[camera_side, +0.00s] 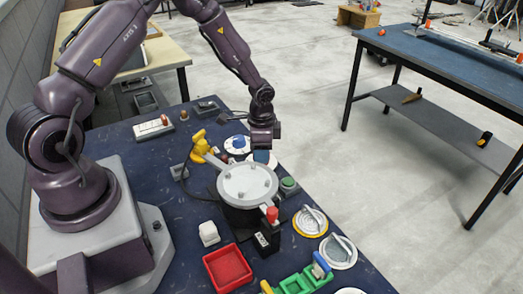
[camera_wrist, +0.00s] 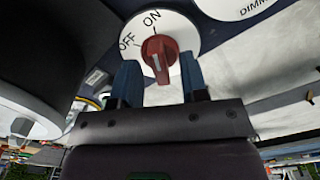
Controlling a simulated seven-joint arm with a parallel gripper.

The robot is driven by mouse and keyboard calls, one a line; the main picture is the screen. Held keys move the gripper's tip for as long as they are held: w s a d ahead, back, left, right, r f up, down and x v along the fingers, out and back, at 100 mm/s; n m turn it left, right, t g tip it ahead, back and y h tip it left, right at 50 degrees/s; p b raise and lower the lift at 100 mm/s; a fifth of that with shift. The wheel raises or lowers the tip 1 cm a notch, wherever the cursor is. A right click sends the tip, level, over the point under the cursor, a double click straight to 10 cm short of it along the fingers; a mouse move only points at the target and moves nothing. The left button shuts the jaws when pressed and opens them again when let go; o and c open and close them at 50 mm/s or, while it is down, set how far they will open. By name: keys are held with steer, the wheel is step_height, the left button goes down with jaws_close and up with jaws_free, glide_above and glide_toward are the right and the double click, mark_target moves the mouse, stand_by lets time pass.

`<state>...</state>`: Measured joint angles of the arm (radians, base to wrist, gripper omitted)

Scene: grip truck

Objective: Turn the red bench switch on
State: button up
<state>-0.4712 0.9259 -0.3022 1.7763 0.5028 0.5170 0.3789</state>
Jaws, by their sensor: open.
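The red bench switch (camera_wrist: 160,52) is a red knob with a white pointer mark on a round white plate (camera_wrist: 180,28). The plate reads OFF at the left and ON at the top in the wrist view. The mark shows on the knob's lower part; I cannot tell which setting it selects. My gripper (camera_wrist: 160,77) is open, with one blue fingertip on each side of the knob's near end. Contact is not clear. In the side view my gripper (camera_side: 262,156) points down over the bench beyond the grey round platform, and hides the red knob.
A grey round platform (camera_side: 247,180) stands close to my gripper. A white dial with a blue knob (camera_side: 237,144) and a yellow clamp-like object (camera_side: 201,147) are to its left. A green button (camera_side: 289,185), round lidded dials (camera_side: 310,221) and a red tray (camera_side: 228,268) lie nearer.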

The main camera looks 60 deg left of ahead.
step_height(320, 180, up, 13)
stand_by(0.3)
steer(key=shift+f, duration=0.15)
steer(key=s+d+r+n+t, duration=0.2)
steer(key=s+d+r+n, duration=0.1)
steer(key=s+r, duration=0.6)
steer(key=s+d+r+n+t, duration=0.3)
steer(key=s+d+r, duration=0.3)
steer(key=s+r, duration=0.4)
steer(key=shift+s+d+r+t, duration=0.25)
steer(key=shift+s+t, duration=0.05)
steer(key=shift+s, duration=0.4)
